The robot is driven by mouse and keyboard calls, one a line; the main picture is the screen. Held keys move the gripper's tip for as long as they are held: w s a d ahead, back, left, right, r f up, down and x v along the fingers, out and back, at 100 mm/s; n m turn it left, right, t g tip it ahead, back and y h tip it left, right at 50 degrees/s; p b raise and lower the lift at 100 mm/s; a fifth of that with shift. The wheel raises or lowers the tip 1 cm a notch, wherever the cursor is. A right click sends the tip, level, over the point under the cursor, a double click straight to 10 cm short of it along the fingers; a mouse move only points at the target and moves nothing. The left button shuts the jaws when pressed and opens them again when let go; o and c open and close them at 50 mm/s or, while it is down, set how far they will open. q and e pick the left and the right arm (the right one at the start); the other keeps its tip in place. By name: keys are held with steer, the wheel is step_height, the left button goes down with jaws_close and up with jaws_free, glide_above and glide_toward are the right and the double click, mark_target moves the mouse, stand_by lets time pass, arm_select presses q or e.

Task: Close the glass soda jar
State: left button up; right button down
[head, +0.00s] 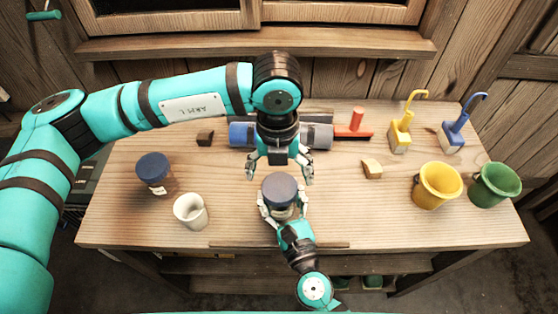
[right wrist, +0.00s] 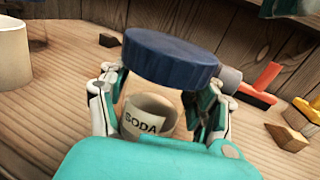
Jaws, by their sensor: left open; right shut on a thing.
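The glass soda jar (head: 281,196) stands near the table's front middle with a dark blue lid on its top. In the right wrist view the lid (right wrist: 171,57) looks slightly tilted, and the SODA label (right wrist: 142,123) shows on the jar below it. I cannot tell whether the lid is fully seated. My right gripper (head: 283,206) is shut around the jar's body; its fingers also show in the right wrist view (right wrist: 160,105). My left gripper (head: 279,172) is open, pointing down just behind and above the lid, its fingers apart from it.
Another blue-lidded jar (head: 154,173) and a white cup (head: 190,211) stand at left. A yellow pot (head: 437,186) and a green pot (head: 495,185) stand at right. A small wooden block (head: 372,169), a red-handled tool (head: 355,124) and a blue roll (head: 241,134) lie behind.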

mark_target(280, 186)
arm_select(q)
steer(key=shift+f, duration=2.65)
steer(key=shift+c, duration=0.5)
steer(key=c, duration=1.2)
steer(key=shift+o, duration=0.2)
steer(key=m, duration=1.4)
steer(key=shift+m, duration=0.3)
steer(key=m, duration=0.6)
